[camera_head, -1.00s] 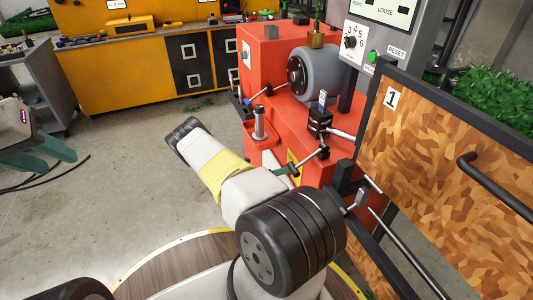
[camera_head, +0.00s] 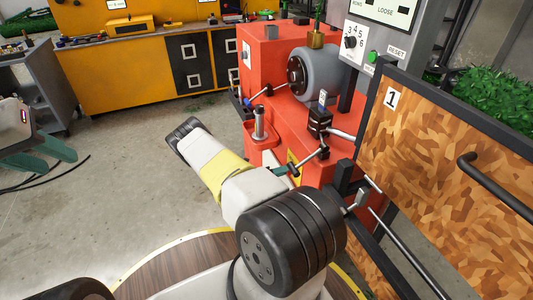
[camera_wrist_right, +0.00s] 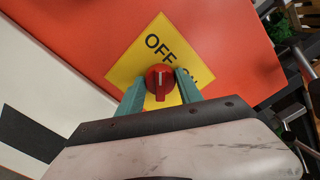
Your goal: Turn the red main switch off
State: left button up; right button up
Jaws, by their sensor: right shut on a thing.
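The red main switch (camera_wrist_right: 160,80) is a round knob with a grip bar and white mark, on a yellow diamond plate (camera_wrist_right: 125,68) on the red machine. "OFF" reads in full; the "ON" lettering is partly covered by a finger. The teal fingers of my right gripper (camera_wrist_right: 161,82) are closed on either side of the knob. In the head view, the right gripper's teal fingertips (camera_head: 288,170) reach the machine's front, and my arm hides the knob. My left gripper (camera_head: 60,167) is at the far left, its teal fingers apart and empty, away from the machine.
The red machine (camera_head: 265,75) carries a grey motor (camera_head: 318,75). A grey panel with a dial and green reset button (camera_head: 372,57) stands beside it. A wood-patterned gate (camera_head: 450,180) closes off the right. Yellow cabinets (camera_head: 125,80) line the back; the floor between is mostly clear.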

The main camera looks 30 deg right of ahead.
jog(key=o, duration=1.4)
jog(key=shift+c, duration=0.2)
jog(key=w+a, duration=0.1)
jog(key=a, duration=0.7)
jog(key=shift+d+r, duration=0.1)
